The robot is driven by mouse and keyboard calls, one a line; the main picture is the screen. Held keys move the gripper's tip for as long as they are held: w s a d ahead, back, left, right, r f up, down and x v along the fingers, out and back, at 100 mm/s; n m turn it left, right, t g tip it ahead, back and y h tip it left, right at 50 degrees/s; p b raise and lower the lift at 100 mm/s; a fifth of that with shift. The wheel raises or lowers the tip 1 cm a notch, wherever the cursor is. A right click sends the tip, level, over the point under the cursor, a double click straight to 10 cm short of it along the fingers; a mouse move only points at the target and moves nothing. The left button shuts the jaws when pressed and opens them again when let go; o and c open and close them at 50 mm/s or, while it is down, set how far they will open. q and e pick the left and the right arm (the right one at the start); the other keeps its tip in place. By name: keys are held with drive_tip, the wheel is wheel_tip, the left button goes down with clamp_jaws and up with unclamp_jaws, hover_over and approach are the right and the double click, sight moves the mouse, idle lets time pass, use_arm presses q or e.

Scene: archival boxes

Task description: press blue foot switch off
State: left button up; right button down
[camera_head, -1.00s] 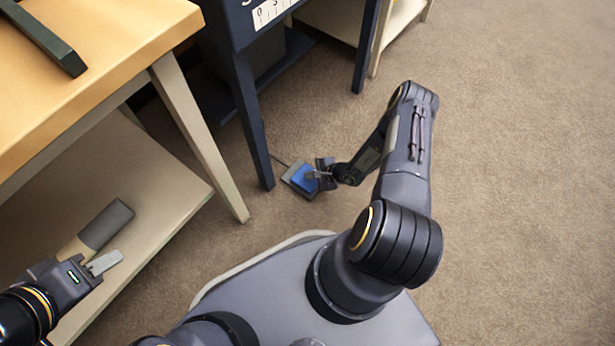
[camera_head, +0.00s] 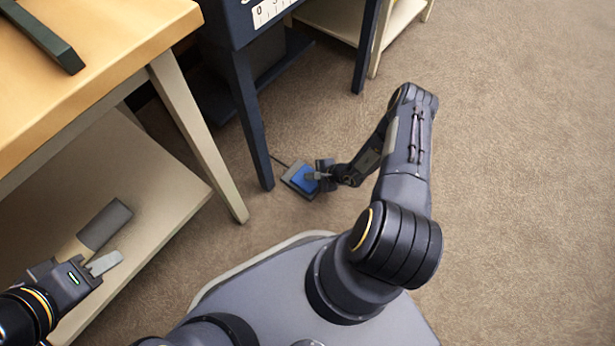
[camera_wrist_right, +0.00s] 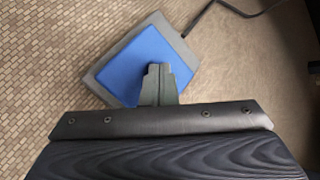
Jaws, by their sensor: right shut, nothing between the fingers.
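The blue foot switch (camera_head: 302,179) lies on the carpet beside the front leg of the dark blue machine. It has a blue pedal on a grey base, and it also shows in the right wrist view (camera_wrist_right: 132,58) with a cable leaving its far corner. My right gripper (camera_head: 313,176) is shut and empty, its fingertips over the blue pedal; in the right wrist view the closed fingers (camera_wrist_right: 158,84) cover the pedal's near part. I cannot tell whether they touch it. My left gripper (camera_head: 103,263) is over the lower shelf at the left; its finger opening is unclear.
The dark blue machine (camera_head: 240,100) stands on legs behind the switch. A wooden-topped table (camera_head: 100,60) with a pale lower shelf (camera_head: 160,180) is at the left. A dark grey object (camera_head: 104,224) is at that shelf. Open carpet (camera_head: 520,160) lies to the right.

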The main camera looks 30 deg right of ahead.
drive_tip(key=shift+r+p, duration=0.85)
drive_tip(key=shift+p, duration=0.1)
drive_tip(key=shift+r, duration=0.1)
wheel_tip(320, 180, up, 6)
drive_tip(key=p, duration=0.5)
idle(0.3)
